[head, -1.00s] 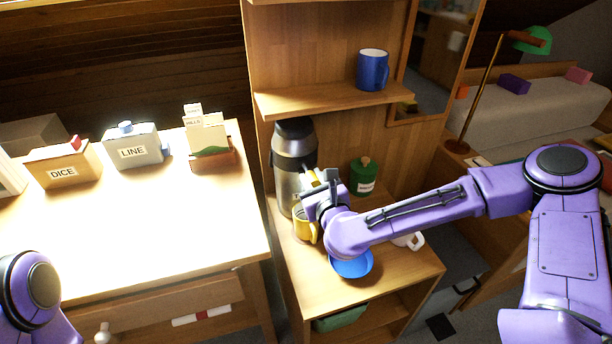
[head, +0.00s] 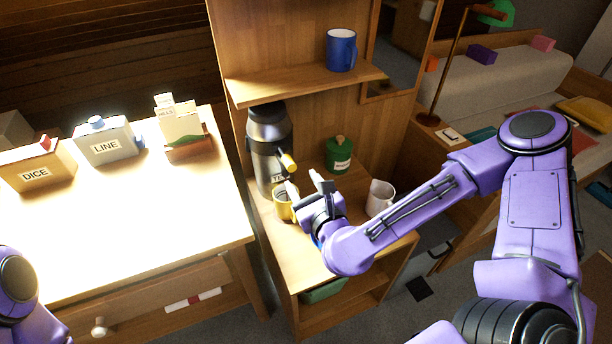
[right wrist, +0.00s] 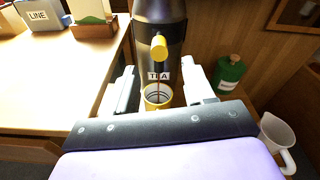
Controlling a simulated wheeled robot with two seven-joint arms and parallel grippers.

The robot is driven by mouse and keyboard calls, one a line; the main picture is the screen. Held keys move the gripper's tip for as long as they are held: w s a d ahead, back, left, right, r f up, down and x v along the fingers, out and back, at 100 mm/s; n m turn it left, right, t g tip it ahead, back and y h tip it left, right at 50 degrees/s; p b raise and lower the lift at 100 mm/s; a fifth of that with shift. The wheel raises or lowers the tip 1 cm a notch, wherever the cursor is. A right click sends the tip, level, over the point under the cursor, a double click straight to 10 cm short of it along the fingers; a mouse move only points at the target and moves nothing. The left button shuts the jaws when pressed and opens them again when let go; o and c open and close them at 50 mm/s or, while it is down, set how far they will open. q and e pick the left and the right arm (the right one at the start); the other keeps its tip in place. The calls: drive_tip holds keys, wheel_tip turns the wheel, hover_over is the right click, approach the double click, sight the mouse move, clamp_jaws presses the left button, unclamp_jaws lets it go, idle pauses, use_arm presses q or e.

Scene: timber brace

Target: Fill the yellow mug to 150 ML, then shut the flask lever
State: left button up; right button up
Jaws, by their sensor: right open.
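The steel flask (head: 268,150) with a dark top stands upright on the low shelf unit. Its yellow-tipped lever (head: 288,162) juts out toward me; the tip also shows in the right wrist view (right wrist: 159,46). The yellow mug (head: 284,203) stands upright below it. In the right wrist view a thin brown stream runs down across the TEA label (right wrist: 159,76) into the mug (right wrist: 157,98); the liquid level is not readable. My right gripper (head: 306,187) is open and empty, in front of the flask and clear of the lever. My left gripper is out of view.
A green labelled jar (head: 339,155) and a white jug (head: 380,197) stand right of the flask. A blue mug (head: 341,50) sits on the upper shelf (head: 300,84). The desk (head: 130,220) at left holds boxes along its back and is otherwise clear.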

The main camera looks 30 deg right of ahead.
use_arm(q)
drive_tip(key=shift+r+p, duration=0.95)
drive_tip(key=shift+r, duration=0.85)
